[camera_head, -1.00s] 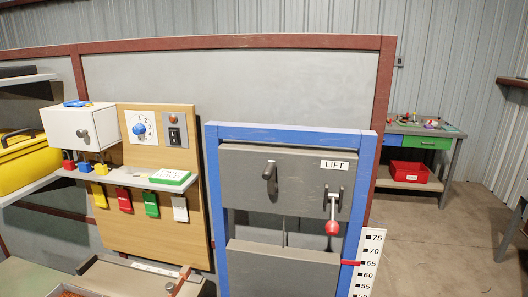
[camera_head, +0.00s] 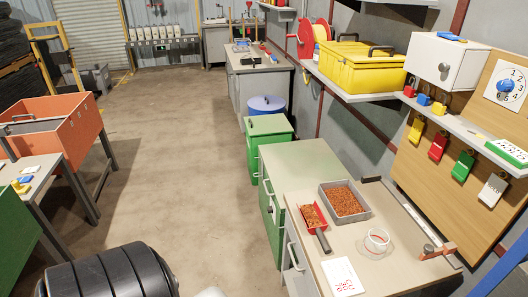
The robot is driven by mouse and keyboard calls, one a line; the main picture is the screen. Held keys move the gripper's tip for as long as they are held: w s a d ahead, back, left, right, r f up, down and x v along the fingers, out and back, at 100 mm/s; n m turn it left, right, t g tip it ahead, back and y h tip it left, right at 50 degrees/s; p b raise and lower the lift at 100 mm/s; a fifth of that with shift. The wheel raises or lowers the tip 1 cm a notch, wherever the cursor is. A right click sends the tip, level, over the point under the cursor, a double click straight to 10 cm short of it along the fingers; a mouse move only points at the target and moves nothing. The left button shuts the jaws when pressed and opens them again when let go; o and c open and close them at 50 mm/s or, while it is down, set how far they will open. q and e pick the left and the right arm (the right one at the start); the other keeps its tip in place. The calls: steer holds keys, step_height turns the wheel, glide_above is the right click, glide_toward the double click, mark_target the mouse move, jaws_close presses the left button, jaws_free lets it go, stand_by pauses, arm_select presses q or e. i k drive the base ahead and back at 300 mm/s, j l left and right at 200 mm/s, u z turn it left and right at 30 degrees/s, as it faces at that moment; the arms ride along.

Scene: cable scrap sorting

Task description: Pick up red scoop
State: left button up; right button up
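A red scoop (camera_head: 317,228) with a dark handle lies on the light workbench top (camera_head: 330,248) at the lower right of the head view. It holds copper-coloured granules. Its handle points towards the lower right, near the bench's front. The scoop lies just left of a grey tray (camera_head: 369,214) filled with similar granules; I cannot tell whether they touch. Neither of my grippers is in view.
A clear round dish (camera_head: 377,240) and a white card with red marks (camera_head: 343,276) lie near the scoop. A green cabinet (camera_head: 300,165) stands beyond the bench. A shelf with a yellow toolbox (camera_head: 357,69) overhangs behind. The floor (camera_head: 190,170) left of the bench is open.

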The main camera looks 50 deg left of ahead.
mark_target(316, 223)
steer(key=u, duration=1.05)
steer(key=k+j+z, duration=0.1)
steer(key=k+j, duration=0.1)
steer(key=k, duration=0.05)
